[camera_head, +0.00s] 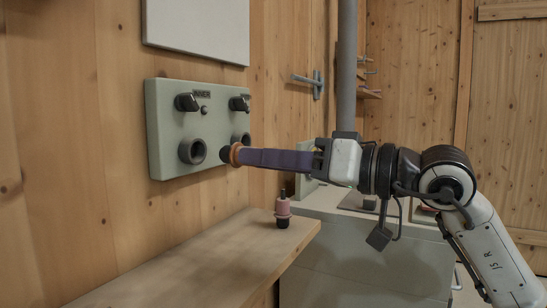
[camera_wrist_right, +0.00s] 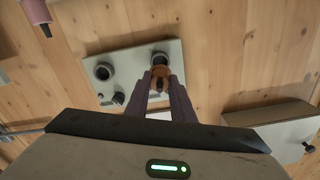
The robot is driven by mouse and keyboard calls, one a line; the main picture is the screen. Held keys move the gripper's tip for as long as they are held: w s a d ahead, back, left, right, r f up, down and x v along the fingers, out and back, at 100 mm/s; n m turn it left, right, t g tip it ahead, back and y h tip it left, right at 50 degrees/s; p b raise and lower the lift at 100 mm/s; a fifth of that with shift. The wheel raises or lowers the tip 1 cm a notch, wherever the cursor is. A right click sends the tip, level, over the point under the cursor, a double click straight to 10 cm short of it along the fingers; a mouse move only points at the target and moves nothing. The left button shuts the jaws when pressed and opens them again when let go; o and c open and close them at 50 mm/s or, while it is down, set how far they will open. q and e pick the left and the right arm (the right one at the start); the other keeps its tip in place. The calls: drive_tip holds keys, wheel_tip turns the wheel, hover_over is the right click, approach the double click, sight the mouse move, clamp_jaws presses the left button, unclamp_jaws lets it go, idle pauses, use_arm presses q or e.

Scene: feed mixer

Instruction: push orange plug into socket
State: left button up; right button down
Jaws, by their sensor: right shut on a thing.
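A pale green panel (camera_head: 160,120) on the wooden wall carries two dark round sockets below two black knobs. The left socket (camera_head: 192,151) is open and empty; it also shows in the wrist view (camera_wrist_right: 159,58). My right gripper (camera_head: 236,155) is shut on the orange plug (camera_head: 235,154), whose dark tip points at the panel. In the head view a gap shows between the tip and the left socket. The right socket (camera_head: 241,138) is partly hidden behind the plug and fingers. My left gripper is out of view.
A pink plug-like piece (camera_head: 283,207) stands on the wooden shelf (camera_head: 200,265) below the panel. A white board (camera_head: 197,25) hangs above. A grey cabinet (camera_head: 350,265) stands to the right, beside a vertical pipe (camera_head: 346,70). The space directly before the panel is otherwise clear.

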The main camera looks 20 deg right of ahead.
sight(224, 161)
drive_tip(key=shift+p+x, duration=0.6)
drive_tip(key=shift+x, duration=1.25)
drive_tip(key=shift+w+a, duration=0.15)
drive_tip(key=shift+w, duration=0.05)
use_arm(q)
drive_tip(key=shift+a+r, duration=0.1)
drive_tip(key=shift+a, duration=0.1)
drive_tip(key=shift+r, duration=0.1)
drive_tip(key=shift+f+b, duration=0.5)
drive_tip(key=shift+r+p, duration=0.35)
use_arm(e)
drive_tip(key=shift+x, duration=1.1)
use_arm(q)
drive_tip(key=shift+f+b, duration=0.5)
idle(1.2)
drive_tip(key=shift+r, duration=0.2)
use_arm(e)
drive_tip(key=shift+x, duration=0.75)
